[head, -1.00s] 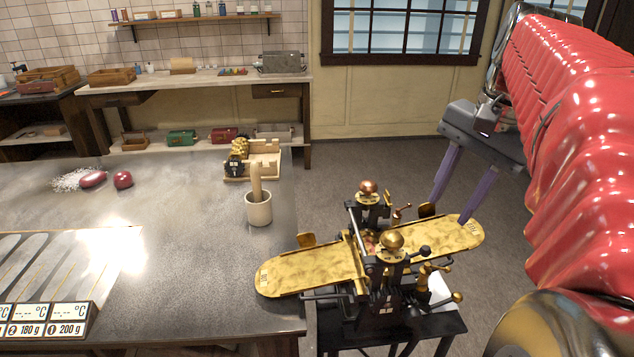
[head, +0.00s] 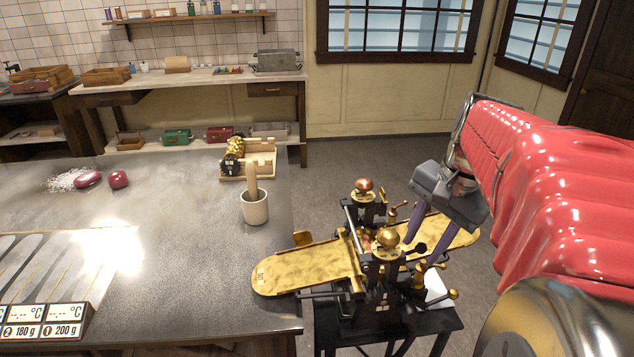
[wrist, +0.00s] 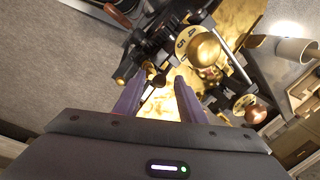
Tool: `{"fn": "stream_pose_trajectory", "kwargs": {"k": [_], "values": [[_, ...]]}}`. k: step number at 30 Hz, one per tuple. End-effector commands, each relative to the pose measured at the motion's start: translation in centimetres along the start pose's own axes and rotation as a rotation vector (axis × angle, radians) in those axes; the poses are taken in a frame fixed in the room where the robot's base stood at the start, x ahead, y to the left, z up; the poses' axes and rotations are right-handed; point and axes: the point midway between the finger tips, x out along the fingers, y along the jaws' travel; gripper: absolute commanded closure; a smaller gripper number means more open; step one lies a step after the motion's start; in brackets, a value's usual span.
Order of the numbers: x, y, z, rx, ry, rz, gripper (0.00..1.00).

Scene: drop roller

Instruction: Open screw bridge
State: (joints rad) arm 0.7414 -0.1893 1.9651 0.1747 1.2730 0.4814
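The drop roller (head: 376,270) is a black and brass machine on a dark stand beside the table. A long brass tray (head: 305,268) runs out on each side of it. A brass ball knob (head: 387,237) tops its near post and a copper knob (head: 363,186) its far post. I cannot tell which part is the screw bridge. My gripper (head: 424,252) is open and empty, its purple fingers apart and pointing down over the machine's right side. In the wrist view, the fingers (wrist: 160,82) point towards the near post, beside the ball knob (wrist: 203,50) and its numbered dial.
A steel-topped table (head: 180,230) fills the left. It bears a white mortar with pestle (head: 255,208), red lumps (head: 90,180), a wooden tray (head: 262,165) with a brass roller, and scale displays (head: 45,318). The floor behind the machine is clear.

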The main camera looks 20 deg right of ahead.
Motion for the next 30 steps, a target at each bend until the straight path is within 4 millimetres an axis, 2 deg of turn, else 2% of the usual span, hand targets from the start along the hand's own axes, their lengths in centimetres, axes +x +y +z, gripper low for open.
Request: {"fn": "stream_pose_trajectory", "kwargs": {"k": [5,21,30], "values": [[-0.03,0.0,-0.01,0.0,0.0,0.0,0.63],[-0.08,-0.01,-0.04,0.001,0.001,-0.001,1.0],[-0.1,-0.02,-0.05,0.001,0.001,-0.002,1.0]]}}
